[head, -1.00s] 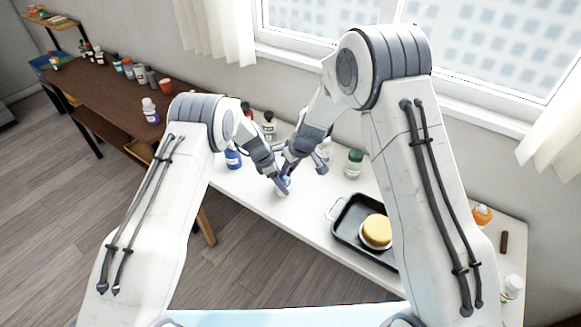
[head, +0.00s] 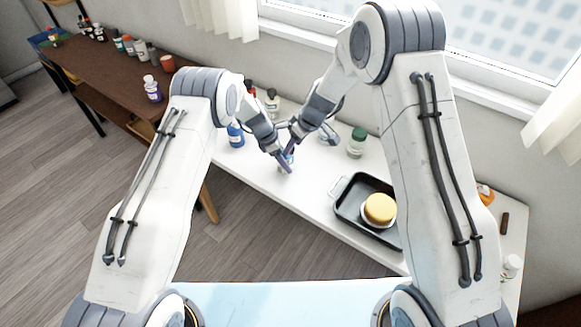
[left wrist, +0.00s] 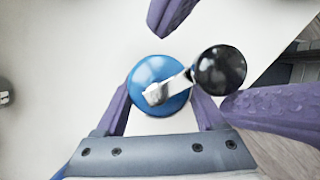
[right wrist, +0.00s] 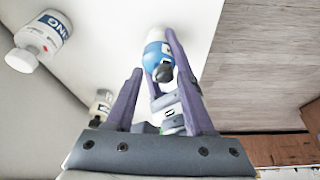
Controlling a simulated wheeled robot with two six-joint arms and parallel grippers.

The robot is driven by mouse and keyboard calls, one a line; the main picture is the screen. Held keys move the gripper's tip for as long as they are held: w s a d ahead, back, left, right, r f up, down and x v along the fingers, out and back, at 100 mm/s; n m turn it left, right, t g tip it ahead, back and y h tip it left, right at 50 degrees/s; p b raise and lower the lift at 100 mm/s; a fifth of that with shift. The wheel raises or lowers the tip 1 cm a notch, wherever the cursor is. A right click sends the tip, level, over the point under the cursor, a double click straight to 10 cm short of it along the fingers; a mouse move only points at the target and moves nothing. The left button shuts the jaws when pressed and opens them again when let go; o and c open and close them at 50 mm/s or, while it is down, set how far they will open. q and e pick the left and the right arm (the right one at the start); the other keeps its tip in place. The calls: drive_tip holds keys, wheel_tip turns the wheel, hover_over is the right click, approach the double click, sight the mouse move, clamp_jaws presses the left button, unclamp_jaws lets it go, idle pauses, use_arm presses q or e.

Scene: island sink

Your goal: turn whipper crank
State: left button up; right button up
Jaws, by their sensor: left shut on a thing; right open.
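The whipper stands on the white table. In the left wrist view its round blue top (left wrist: 160,82) carries a metal crank arm with a black knob (left wrist: 221,70) to the right. My left gripper (left wrist: 163,100) is shut on the whipper's body below the blue top. My right gripper (right wrist: 155,56) is open, and the whipper (right wrist: 157,50) shows near its fingertips in the right wrist view. In the head view the grippers largely hide the whipper.
A black tray (head: 345,205) with a yellow-topped round item (head: 379,208) is on the table to the right. A green-capped jar (head: 357,142) and a blue bottle (head: 236,135) stand nearby. A brown shelf table (head: 120,75) with several bottles is at the left.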

drive_tip(key=s+d+r+n, duration=0.15)
drive_tip(key=d+r, duration=0.25)
drive_tip(key=r, duration=0.7)
use_arm(q)
drive_tip(key=shift+r+p, duration=0.9)
use_arm(e)
drive_tip(key=s+a+r+m+g, duration=0.1)
drive_tip(key=s+a+r+m, duration=0.2)
drive_tip(key=s+m, duration=0.4)
drive_tip(key=s+a+r+m+g+h, duration=0.1)
drive_tip(key=s+a+r+m, duration=0.2)
drive_tip(key=s, duration=1.4)
wheel_tip(320, 180, up, 2)
drive_tip(key=m, duration=0.4)
drive_tip(key=shift+s+g, duration=0.3)
drive_tip(key=shift+g, duration=0.1)
